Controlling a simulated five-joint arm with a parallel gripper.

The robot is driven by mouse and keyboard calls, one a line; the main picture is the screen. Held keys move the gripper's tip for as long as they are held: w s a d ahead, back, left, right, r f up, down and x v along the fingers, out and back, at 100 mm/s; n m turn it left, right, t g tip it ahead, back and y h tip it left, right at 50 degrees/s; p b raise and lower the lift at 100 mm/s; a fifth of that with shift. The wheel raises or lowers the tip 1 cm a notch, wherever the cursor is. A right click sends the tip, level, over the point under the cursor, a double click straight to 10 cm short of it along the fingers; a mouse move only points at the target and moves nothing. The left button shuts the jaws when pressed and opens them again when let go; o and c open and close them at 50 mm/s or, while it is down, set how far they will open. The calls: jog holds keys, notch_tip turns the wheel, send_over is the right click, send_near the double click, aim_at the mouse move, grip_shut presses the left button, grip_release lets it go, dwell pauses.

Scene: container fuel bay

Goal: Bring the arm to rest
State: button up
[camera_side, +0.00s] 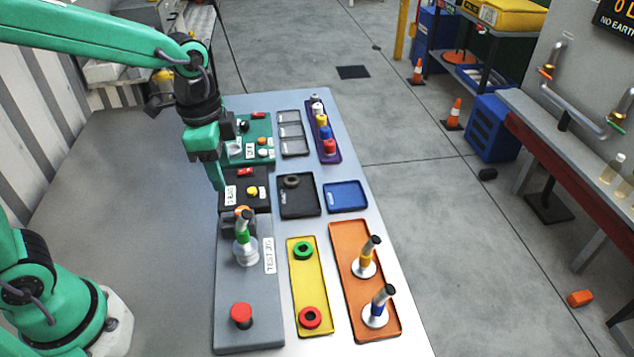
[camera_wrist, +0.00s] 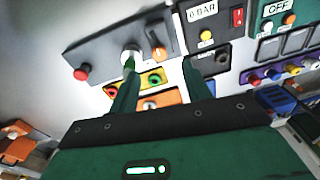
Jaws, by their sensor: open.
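My green gripper (camera_side: 219,187) hangs above the black control box (camera_side: 234,203), fingers pointing down, at the left side of the bench (camera_side: 390,250). In the wrist view my gripper (camera_wrist: 158,62) has its two fingers apart with nothing held between them. The grey test jig (camera_side: 265,318) is nearer the camera, with a red button (camera_side: 241,313) and an upright nozzle with a green band (camera_side: 241,246) on it. The nozzle's foot also shows in the wrist view (camera_wrist: 131,52), close to the left finger in the picture.
A yellow tray (camera_side: 311,280) holds a green ring and a red ring. An orange tray (camera_side: 350,290) holds two nozzles. A black tray (camera_side: 300,208) holds a dark ring. The blue tray (camera_side: 345,197) is empty. A purple rack (camera_side: 331,158) holds several coloured pieces.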

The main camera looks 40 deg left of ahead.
jog(key=s+a+r+n+t, duration=0.4)
jog(key=s+a+r+n, duration=0.2)
jog(key=s+n, duration=0.4)
jog(key=shift+s+a+r+t, duration=0.15)
jog(key=shift+a+t, duration=0.05)
jog(key=shift+t, duration=0.1)
